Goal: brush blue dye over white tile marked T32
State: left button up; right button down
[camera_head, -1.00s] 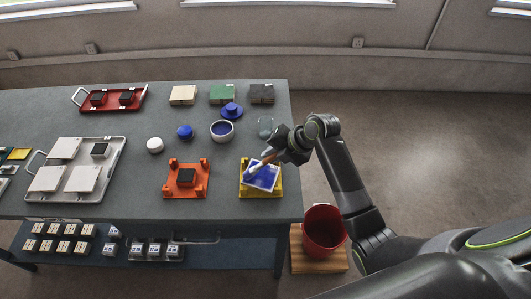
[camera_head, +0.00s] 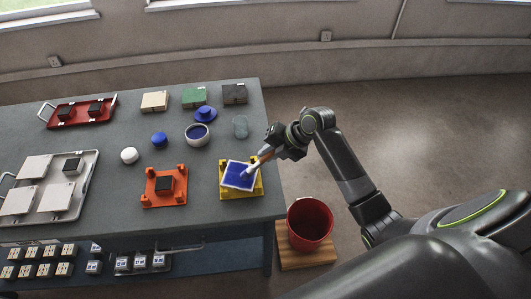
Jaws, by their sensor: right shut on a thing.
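A tile (camera_head: 238,177) lies on the yellow fixture (camera_head: 255,190) near the table's right end. Its face is mostly blue with a white border showing; I cannot read its marking. My right gripper (camera_head: 270,152) is shut on a brush (camera_head: 256,163) with an orange-brown handle. The brush slants down to the left and its tip is at the tile's blue face. A bowl of blue dye (camera_head: 198,133) stands behind the fixture, with a blue lid (camera_head: 205,114) beyond it. My left gripper is not in view.
An orange fixture (camera_head: 152,198) with a black block stands left of the yellow one. A grey tray (camera_head: 91,170) holds white tiles. A red bucket (camera_head: 310,222) stands on a wooden board past the table's right end. A red tray (camera_head: 78,121) is at the back left.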

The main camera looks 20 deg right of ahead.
jog(key=shift+w+a+r, duration=0.1)
jog(key=shift+w+a, duration=0.1)
jog(key=shift+a, duration=0.45)
jog(key=shift+w+a+r, duration=0.1)
jog(key=shift+w+a, duration=0.1)
jog(key=shift+a, duration=0.45)
jog(key=shift+w+a+r, duration=0.1)
jog(key=shift+w+a, duration=0.1)
jog(key=shift+a, duration=0.45)
jog(key=shift+w+a+r+b, duration=0.1)
jog(key=shift+w+a+b, duration=0.15)
jog(key=shift+a, duration=0.7)
jog(key=shift+w+a+b, duration=0.25)
jog(key=shift+a, duration=0.65)
jog(key=shift+s+d+f, duration=0.15)
jog(key=shift+s+d, duration=0.2)
jog(key=shift+d, duration=0.9)
jog(key=shift+s+d+f, duration=0.1)
jog(key=shift+s+d, duration=0.25)
jog(key=shift+d, duration=0.95)
jog(key=shift+s+d+f, duration=0.15)
jog(key=shift+s+d, duration=0.2)
jog(key=shift+d, duration=0.9)
jog(key=shift+d+r+p, duration=0.2)
jog(key=shift+r+p, duration=1.85)
jog(key=shift+r, duration=0.95)
